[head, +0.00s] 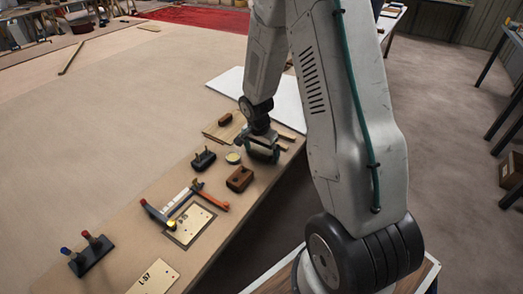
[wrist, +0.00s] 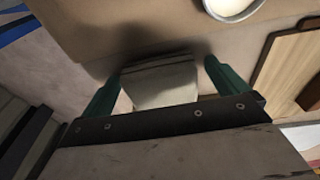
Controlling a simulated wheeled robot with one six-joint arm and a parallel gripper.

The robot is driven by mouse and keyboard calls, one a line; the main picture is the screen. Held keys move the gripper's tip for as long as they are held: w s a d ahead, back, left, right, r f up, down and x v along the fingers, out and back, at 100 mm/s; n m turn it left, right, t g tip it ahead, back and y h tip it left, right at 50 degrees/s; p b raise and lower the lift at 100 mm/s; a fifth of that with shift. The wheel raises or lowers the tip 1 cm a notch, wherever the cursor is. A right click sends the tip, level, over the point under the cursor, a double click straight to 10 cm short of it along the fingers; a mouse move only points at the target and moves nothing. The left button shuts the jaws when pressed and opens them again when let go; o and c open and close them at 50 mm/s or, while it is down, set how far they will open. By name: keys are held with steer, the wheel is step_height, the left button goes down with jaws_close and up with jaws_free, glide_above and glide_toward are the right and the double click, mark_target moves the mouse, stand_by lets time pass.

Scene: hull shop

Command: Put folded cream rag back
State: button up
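My gripper (head: 262,155) points down at the workbench (head: 120,150), near its right edge. In the wrist view, its two green fingers (wrist: 165,68) stand apart on either side of the folded cream rag (wrist: 160,84). A gap shows between the rag and the right finger; the left finger is very close to the rag. The rag's near part is hidden by the gripper body. I cannot tell whether the rag touches the bench. In the head view the gripper hides most of the rag.
A round pale tin (head: 233,158) and a brown wooden block (head: 240,178) stand close to the gripper. A wooden board (head: 222,130) and a white panel (head: 285,100) lie behind.

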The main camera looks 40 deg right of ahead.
mark_target(259, 152)
steer(key=shift+r, duration=0.15)
step_height(259, 152, up, 12)
steer(key=a, duration=0.2)
steer(key=s+a+r+n, duration=0.6)
steer(key=s+a+r, duration=0.2)
steer(key=s+r, duration=0.5)
steer(key=s+a+r+n, duration=0.2)
steer(key=s+a+n, duration=0.1)
steer(key=s, duration=0.4)
steer(key=s+a+r+n+y, duration=0.1)
steer(key=s+a+r+n, duration=0.2)
steer(key=s+n, duration=0.2)
steer(key=shift+s+r+t+y, duration=0.25)
steer(key=shift+s+t+y, duration=0.05)
steer(key=shift+s, duration=0.7)
